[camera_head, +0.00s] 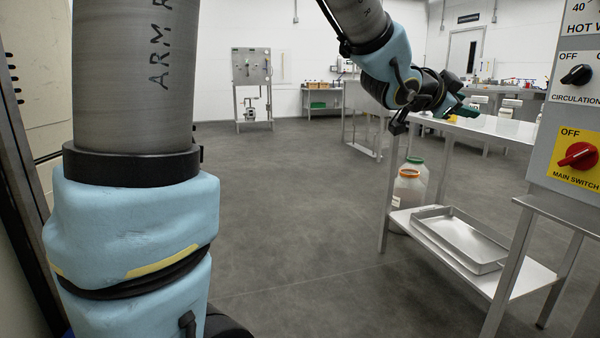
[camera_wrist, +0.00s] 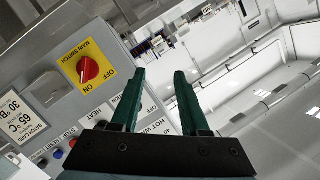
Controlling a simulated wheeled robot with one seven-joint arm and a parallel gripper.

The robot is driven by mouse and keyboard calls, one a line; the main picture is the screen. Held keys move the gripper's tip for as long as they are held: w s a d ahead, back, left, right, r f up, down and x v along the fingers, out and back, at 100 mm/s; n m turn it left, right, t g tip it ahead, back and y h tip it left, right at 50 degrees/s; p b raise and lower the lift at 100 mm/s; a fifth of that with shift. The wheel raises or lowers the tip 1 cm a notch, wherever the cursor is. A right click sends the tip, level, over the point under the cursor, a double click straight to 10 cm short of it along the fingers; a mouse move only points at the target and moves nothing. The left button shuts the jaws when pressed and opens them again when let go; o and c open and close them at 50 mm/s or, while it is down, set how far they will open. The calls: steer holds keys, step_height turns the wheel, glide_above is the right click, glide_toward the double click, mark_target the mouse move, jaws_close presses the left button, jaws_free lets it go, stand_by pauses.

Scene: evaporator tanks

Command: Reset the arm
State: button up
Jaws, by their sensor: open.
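My arm shows in the head view, with its large grey and light-blue links at the left and its far end at the upper right. My gripper (camera_head: 462,108) is up beside the table's top, pointing right toward the control panel. In the wrist view my gripper (camera_wrist: 158,85) shows two green fingers standing apart with nothing between them. The gripper is open and empty. It looks apart from the panel, though the gap is hard to judge.
A grey control panel (camera_head: 567,115) with a red main switch (camera_head: 578,155) and a black circulation knob (camera_head: 577,75) stands at the right. A steel table (camera_head: 490,128) has a lower shelf holding a metal tray (camera_head: 460,238). The middle floor is clear.

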steer(key=w+a+f+n+y, duration=0.3)
steer(key=a+f+n+y, duration=0.2)
steer(key=a+f, duration=0.6)
steer(key=w+a+f+n+y, duration=0.3)
steer(key=a+f+n+y, duration=0.3)
steer(key=a, duration=0.8)
steer(key=s+a+f+n+g+y, duration=0.1)
steer(key=s+a+f+n+g, duration=0.2)
steer(key=s+a+f, duration=0.4)
steer(key=s+a+f+n+g+y, duration=0.1)
steer(key=s+a+f+n+g, duration=0.3)
steer(key=a, duration=0.4)
step_height(320, 180, up, 24)
steer(key=s+p, duration=0.2)
steer(key=p, duration=2.2)
steer(key=shift+s+a+r+t, duration=0.15)
steer(key=shift+a+r+t, duration=0.1)
steer(key=shift+a+t, duration=0.1)
